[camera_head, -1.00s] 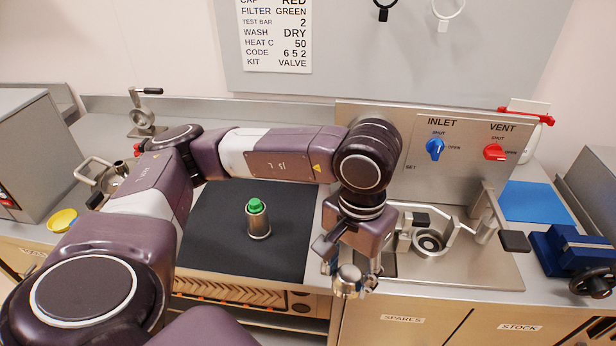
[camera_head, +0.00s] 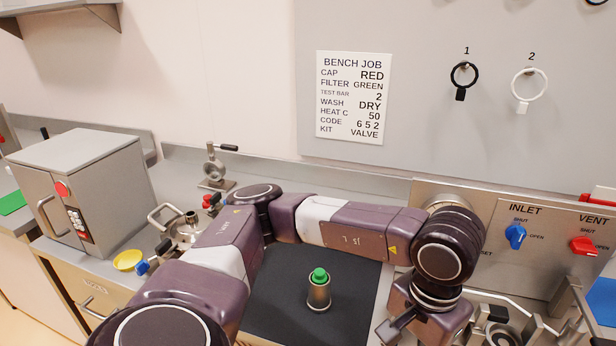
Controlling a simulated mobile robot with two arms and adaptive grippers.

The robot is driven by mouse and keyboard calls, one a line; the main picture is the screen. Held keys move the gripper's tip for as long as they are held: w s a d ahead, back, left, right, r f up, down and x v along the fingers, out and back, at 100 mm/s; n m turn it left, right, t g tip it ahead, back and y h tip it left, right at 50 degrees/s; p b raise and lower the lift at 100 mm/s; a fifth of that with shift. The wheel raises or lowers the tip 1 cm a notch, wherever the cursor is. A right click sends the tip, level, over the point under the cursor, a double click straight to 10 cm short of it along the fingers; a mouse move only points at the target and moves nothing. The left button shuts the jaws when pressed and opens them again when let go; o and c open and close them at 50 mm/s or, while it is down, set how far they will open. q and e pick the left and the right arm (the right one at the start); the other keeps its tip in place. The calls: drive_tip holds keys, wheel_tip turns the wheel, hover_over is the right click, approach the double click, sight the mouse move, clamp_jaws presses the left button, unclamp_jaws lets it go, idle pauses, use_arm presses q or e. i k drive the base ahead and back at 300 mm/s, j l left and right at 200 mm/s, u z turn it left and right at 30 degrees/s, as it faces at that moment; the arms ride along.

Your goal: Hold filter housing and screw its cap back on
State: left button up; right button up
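The filter housing (camera_head: 318,296) is a small silver cylinder standing upright on the black mat (camera_head: 272,303). A green piece (camera_head: 319,275) shows at its top. My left arm reaches across behind the housing, and its gripper (camera_head: 425,318) hangs to the right of the housing, apart from it. A second ago a round silver piece showed between those fingers. No cap can be made out now. My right gripper is not in view.
An INLET and VENT panel (camera_head: 540,262) with a blue knob (camera_head: 515,236) and a red knob (camera_head: 583,247) stands behind the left gripper at right. A grey box (camera_head: 85,190), a yellow dish (camera_head: 128,260) and a metal pot (camera_head: 185,228) are at left. A job sheet (camera_head: 353,97) hangs above.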

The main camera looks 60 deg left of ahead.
sight(318, 302)
drive_tip(key=k+j, duration=0.1)
drive_tip(key=j, duration=0.25)
drive_tip(key=k+j, duration=0.15)
drive_tip(key=j, duration=0.15)
drive_tip(key=k+j, duration=0.1)
drive_tip(key=j, duration=0.25)
drive_tip(key=k+j, duration=0.15)
drive_tip(key=j, duration=0.2)
drive_tip(key=k+j, duration=0.1)
drive_tip(key=j, duration=0.25)
